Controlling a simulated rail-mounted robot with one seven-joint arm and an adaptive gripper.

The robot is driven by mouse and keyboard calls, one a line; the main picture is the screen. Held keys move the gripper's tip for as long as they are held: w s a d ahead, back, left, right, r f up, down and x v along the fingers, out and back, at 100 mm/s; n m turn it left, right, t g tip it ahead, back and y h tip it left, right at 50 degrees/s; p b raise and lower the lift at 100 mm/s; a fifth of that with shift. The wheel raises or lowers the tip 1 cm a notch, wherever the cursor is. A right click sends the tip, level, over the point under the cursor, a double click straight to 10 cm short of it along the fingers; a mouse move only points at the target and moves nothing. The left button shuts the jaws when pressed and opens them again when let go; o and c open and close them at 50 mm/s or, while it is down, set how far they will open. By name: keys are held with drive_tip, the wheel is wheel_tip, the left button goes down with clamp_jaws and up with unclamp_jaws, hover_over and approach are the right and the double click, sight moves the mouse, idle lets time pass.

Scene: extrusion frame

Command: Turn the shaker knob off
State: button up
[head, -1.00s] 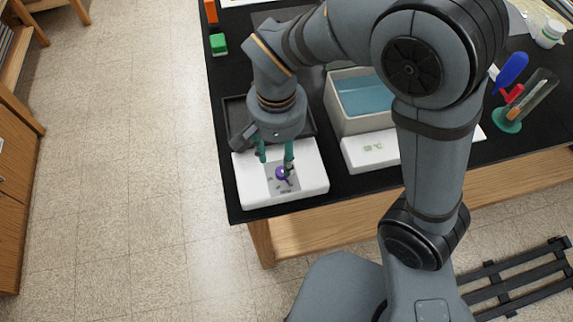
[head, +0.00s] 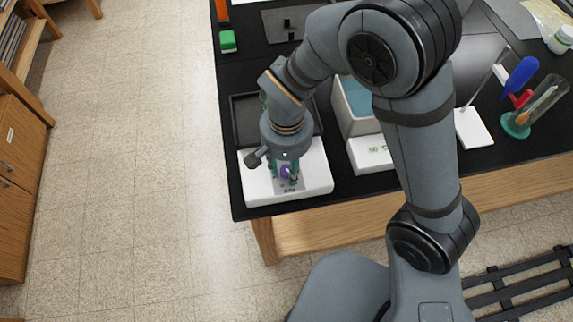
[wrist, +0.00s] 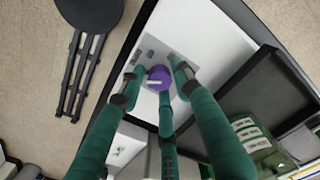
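The shaker is a white box (head: 315,177) with a grey control panel at the front left corner of the black bench. Its round purple knob (head: 286,171) has a pale pointer line and also shows in the wrist view (wrist: 158,78). My gripper (head: 285,168) has three teal fingers and points down over the panel. In the wrist view my gripper (wrist: 157,80) has fingertips on several sides of the knob. Small gaps seem to show at the left and right tips; the near finger overlaps the knob's edge, and contact there is unclear.
A dark tray (head: 243,121) is behind the shaker's white front. A water bath (head: 350,122) stands close on its right. A green block (head: 228,41) lies at the back left. Floor is clear left of the bench (head: 231,190).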

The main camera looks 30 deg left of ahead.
clamp_jaws()
drive_tip(key=shift+n, duration=0.3)
drive_tip(key=shift+n+b, duration=0.6)
drive_tip(key=shift+n, duration=0.4)
drive_tip(key=n+b, duration=0.1)
drive_tip(key=n, duration=0.2)
drive_tip(key=shift+n, duration=0.3)
drive_tip(key=n, duration=0.5)
drive_tip(key=shift+n+b, duration=0.3)
drive_tip(key=shift+o, duration=1.7)
unclamp_jaws()
